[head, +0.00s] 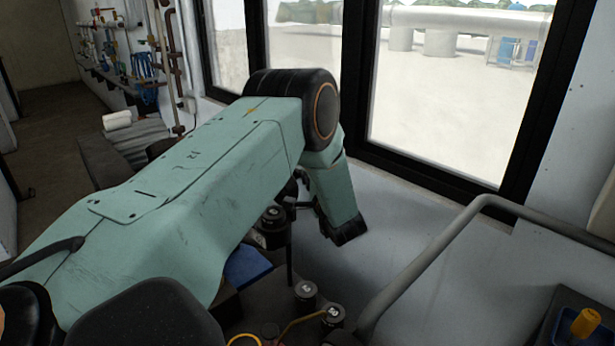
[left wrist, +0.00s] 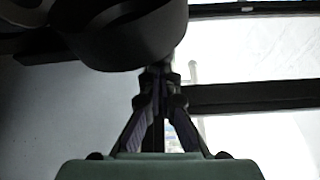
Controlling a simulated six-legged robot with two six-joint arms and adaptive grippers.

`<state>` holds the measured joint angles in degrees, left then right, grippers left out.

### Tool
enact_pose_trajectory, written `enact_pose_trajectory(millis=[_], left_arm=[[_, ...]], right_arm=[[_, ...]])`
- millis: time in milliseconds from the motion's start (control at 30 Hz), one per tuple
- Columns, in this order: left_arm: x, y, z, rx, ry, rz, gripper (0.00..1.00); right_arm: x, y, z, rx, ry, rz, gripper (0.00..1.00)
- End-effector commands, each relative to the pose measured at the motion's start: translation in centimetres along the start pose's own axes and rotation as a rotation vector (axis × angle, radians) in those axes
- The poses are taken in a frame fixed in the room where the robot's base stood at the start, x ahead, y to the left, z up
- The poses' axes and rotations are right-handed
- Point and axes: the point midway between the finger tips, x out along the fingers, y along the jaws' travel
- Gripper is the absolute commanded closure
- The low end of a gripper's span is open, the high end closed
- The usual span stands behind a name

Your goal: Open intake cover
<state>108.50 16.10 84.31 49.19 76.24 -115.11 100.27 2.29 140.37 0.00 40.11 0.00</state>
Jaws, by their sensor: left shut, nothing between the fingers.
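I cannot make out an intake cover for certain in either view. My left gripper shows in the left wrist view (left wrist: 160,76), with its two slim fingers running together at the tips, shut and empty. A large dark curved shape (left wrist: 130,35) fills the top left there, close in front of the fingers; I cannot tell what it is or whether they touch it. In the head view a large green limb of mine crosses from the lower left and hides much of the middle. My right gripper is not in view.
Black-framed windows (head: 355,90) stand behind the limb. A grey rail (head: 435,245) curves across the right side. A blue tray (head: 553,335) with an orange cylinder (head: 585,322) lies at the lower right. Pipes and valves (head: 165,65) line the left wall, beside open floor (head: 45,140).

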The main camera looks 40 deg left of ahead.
Motion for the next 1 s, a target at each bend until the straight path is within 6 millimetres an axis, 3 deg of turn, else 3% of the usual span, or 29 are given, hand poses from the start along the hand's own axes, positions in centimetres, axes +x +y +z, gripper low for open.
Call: enact_pose_trajectory(millis=[167, 700, 1000], left_arm=[[-1.0, 0.0, -0.1, 0.000, 0.002, 0.001, 1.00], [-10.7, 0.0, -0.2, 0.002, 0.004, 0.000, 1.00], [-12.0, 0.0, 0.0, 0.000, 0.000, 0.000, 1.00]], right_arm=[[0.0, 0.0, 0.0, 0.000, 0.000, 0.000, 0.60], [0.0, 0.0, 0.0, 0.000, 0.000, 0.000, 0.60], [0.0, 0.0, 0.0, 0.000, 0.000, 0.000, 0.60]])
